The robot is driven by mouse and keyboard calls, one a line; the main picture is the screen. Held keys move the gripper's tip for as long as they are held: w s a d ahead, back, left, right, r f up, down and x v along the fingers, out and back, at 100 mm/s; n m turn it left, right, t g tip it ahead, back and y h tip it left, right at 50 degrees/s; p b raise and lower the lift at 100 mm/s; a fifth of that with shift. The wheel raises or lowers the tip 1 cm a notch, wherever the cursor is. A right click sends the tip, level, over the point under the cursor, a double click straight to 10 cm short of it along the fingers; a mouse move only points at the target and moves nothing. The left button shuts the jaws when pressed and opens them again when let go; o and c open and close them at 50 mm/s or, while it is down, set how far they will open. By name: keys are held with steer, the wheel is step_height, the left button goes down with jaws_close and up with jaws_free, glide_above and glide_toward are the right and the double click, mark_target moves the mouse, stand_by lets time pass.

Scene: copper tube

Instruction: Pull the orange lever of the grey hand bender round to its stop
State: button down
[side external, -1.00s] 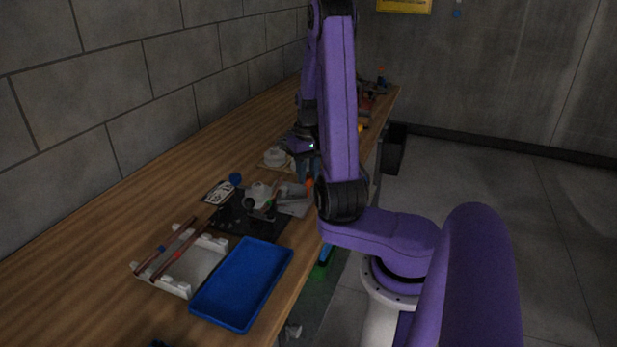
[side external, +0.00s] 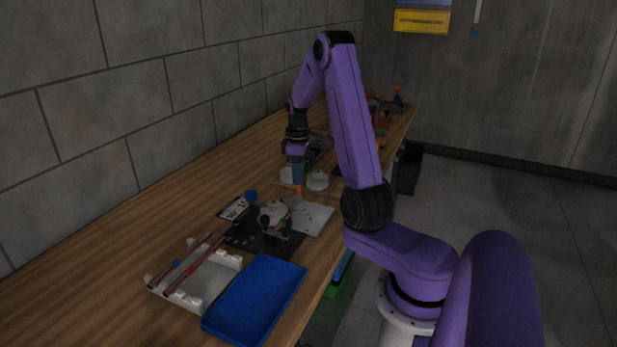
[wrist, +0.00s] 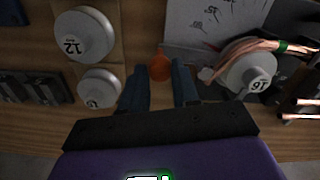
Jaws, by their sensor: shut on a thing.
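The grey hand bender sits on a black base plate (side external: 248,239). Its pale round former (side external: 273,212) reads 16 in the wrist view (wrist: 252,74). A copper tube (wrist: 240,48) with a green band lies against that former. The orange lever end (side external: 298,190) stands behind and right of the former in the side view. My gripper (wrist: 160,84) points down, and its two fingers close around the orange knob (wrist: 160,66) in the wrist view. The lever's arm is mostly hidden.
Pale formers marked 12 (wrist: 84,34) and another number (wrist: 99,88) stand near my gripper on a board. A white rack (side external: 213,292) with copper tubes and a blue tray (side external: 296,277) lie nearer the camera. White sheets (side external: 318,214) lie by the bender.

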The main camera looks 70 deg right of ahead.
steer(key=shift+w+a+r+n, duration=0.1)
steer(key=shift+w+a+n, duration=0.05)
steer(key=shift+w+n, duration=1.05)
steer(key=shift+w+a+n, duration=0.1)
steer(key=shift+w+n, duration=0.8)
steer(key=shift+w, duration=0.5)
steer(key=c, duration=0.8)
jaws_free()
step_height(320, 180, up, 17)
steer(key=shift+s+r, duration=0.1)
steer(key=shift+r, duration=0.1)
